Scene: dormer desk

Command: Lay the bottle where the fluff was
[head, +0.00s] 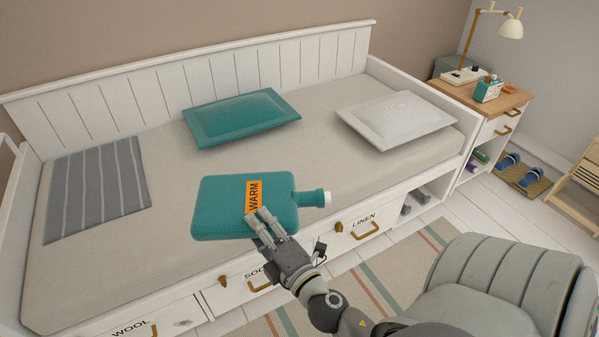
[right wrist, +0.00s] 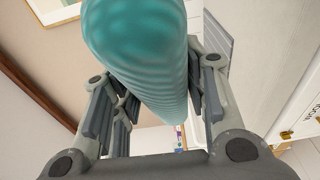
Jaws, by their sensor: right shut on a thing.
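The bottle (head: 222,205) is a teal, ribbed, flat hot-water bottle with an orange WARM label and a white stopper at its right end. My right gripper (head: 262,222) is shut on its lower edge and holds it up in front of the daybed. In the right wrist view the bottle (right wrist: 140,50) lies between the two fingers (right wrist: 158,105). No fluff shows in either view, so I cannot tell where it was. My left gripper is not in view.
The daybed mattress (head: 270,160) carries a teal pillow (head: 240,118), a white pillow (head: 396,118) and a grey striped blanket (head: 97,188). Its middle is bare. Labelled drawers (head: 365,222) run along its front. A grey chair (head: 500,280) stands at the lower right, a nightstand (head: 500,96) behind.

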